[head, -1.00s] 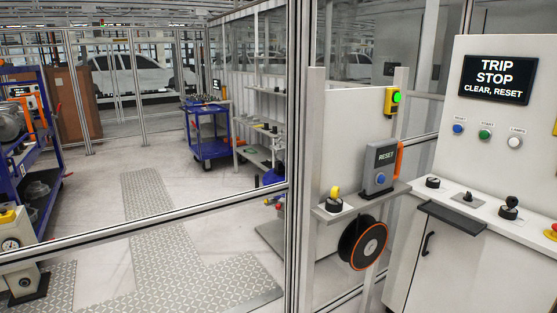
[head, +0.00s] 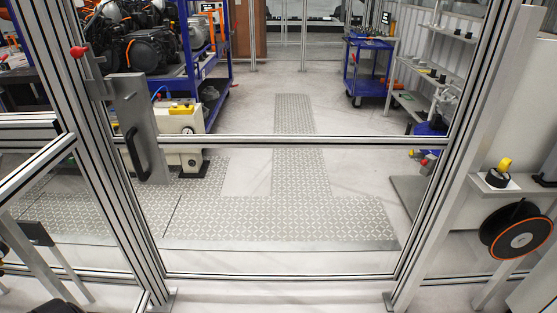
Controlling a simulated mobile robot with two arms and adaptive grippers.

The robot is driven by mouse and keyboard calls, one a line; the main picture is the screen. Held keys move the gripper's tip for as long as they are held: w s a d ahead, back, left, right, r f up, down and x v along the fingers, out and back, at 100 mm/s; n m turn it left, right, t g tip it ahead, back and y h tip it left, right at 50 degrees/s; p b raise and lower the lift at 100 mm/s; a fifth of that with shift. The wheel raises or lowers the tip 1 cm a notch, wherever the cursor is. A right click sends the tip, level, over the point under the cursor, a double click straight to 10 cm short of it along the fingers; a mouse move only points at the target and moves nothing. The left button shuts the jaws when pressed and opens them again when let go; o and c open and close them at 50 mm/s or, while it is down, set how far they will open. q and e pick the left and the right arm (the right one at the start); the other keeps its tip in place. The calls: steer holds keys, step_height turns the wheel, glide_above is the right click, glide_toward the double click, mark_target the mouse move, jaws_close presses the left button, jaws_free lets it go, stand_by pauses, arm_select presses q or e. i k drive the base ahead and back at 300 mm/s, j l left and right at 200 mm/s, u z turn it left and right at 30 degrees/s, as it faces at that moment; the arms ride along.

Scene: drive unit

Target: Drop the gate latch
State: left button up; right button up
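The gate (head: 300,142) is an aluminium-framed clear panel filling the middle of the head view, between a left post (head: 110,190) and a right post (head: 465,140). It looks closed, or nearly so. At its left side is a grey plate (head: 128,105) with a black pull handle (head: 135,155). A grey latch piece with a red knob (head: 78,52) is at the upper left post, by the top of the plate. I cannot tell whether it engages the plate. Neither gripper is clearly in view; a dark shape at the bottom left edge is too cut off to identify.
Behind the gate are tread-plate flooring (head: 300,180), a blue rack (head: 190,60) with machine parts, and a blue cart (head: 368,70). A cable reel (head: 515,230) and yellow-topped switch (head: 503,168) are at the right. A railing (head: 40,180) stands at the left.

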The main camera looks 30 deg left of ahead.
mark_target(75, 52)
steer(key=u, duration=2.1)
